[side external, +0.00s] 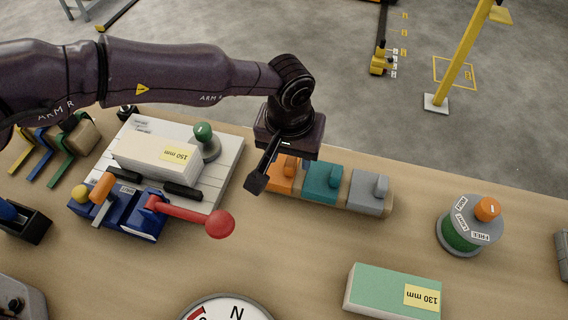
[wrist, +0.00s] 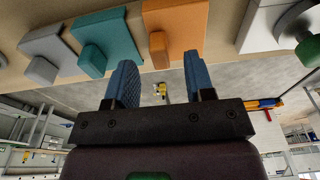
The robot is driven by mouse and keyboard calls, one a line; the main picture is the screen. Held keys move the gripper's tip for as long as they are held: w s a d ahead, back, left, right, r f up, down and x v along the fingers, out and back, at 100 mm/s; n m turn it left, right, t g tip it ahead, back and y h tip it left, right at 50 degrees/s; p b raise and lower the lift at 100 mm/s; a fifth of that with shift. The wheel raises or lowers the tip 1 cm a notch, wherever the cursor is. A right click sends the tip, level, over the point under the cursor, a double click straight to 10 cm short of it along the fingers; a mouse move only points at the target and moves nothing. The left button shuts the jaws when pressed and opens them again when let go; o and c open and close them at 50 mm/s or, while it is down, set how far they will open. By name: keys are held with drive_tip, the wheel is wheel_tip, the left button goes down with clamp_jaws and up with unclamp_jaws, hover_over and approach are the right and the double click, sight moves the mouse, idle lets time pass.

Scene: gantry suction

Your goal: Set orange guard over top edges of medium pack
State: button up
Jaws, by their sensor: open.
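The orange guard (side external: 284,180) is a block with a raised tab, at the left end of a row on a wooden holder. My gripper (side external: 262,175) is open and empty, close to its left side in the side view and partly covering it. In the wrist view, the orange guard (wrist: 178,28) shows beyond and between the two blue fingers (wrist: 160,80), apart from them. A cream pack marked 150 mm (side external: 150,158) lies on a white slatted plate (side external: 225,170). A green-topped pack marked 130 mm (side external: 390,288) lies at the front right. No label says which is medium.
Teal (side external: 322,184) and grey (side external: 367,194) guards share the row. A blue clamp with a red-knobbed lever (side external: 218,223) stands in front of the plate. A green knob (side external: 203,133) is behind the cream pack. A round dial (side external: 228,310) is at the front; a labelled drum (side external: 468,232) stands right.

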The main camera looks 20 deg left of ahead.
sight(280, 166)
drive_tip(key=shift+w+f, duration=0.2)
drive_tip(key=shift+f, duration=1.2)
clamp_jaws()
drive_tip(key=shift+r, duration=0.1)
